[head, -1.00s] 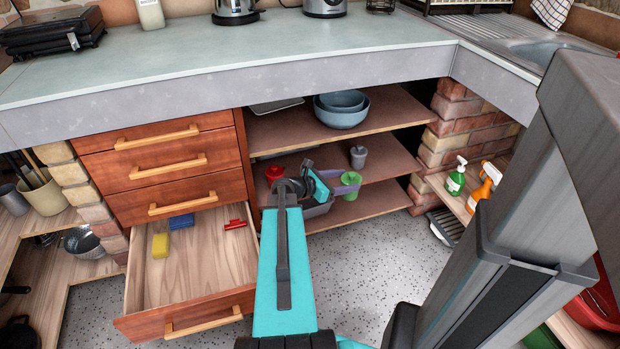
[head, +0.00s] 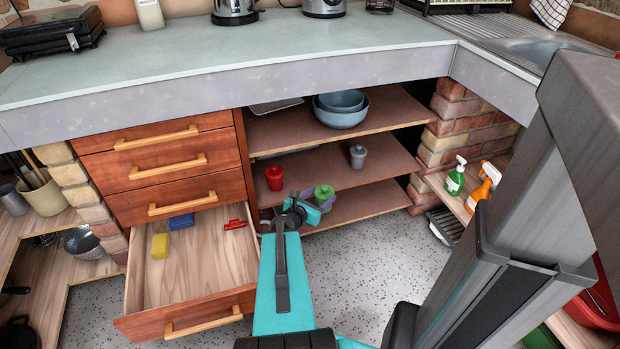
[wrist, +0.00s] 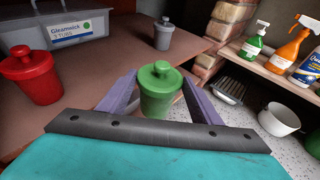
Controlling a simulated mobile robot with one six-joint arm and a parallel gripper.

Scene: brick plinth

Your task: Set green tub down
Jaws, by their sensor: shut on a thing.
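The green tub (wrist: 160,92), with a knobbed lid, is upright between the purple fingers of my gripper (wrist: 158,95) in the wrist view. My gripper is shut on it. In the head view the green tub (head: 323,193) is at the front of the middle shelf (head: 335,180), and my gripper (head: 318,203) is just in front of that shelf. I cannot tell whether the tub's base touches anything. A red tub (head: 274,178) stands on the middle shelf to the left. A grey tub (head: 357,157) stands farther back to the right.
A grey bin with a label (wrist: 75,22) stands behind the red tub. Blue bowls (head: 341,110) sit on the shelf above. An open drawer (head: 195,265) is left of my arm. Spray bottles (head: 456,177) stand at the right. The middle shelf is bare between the red and grey tubs.

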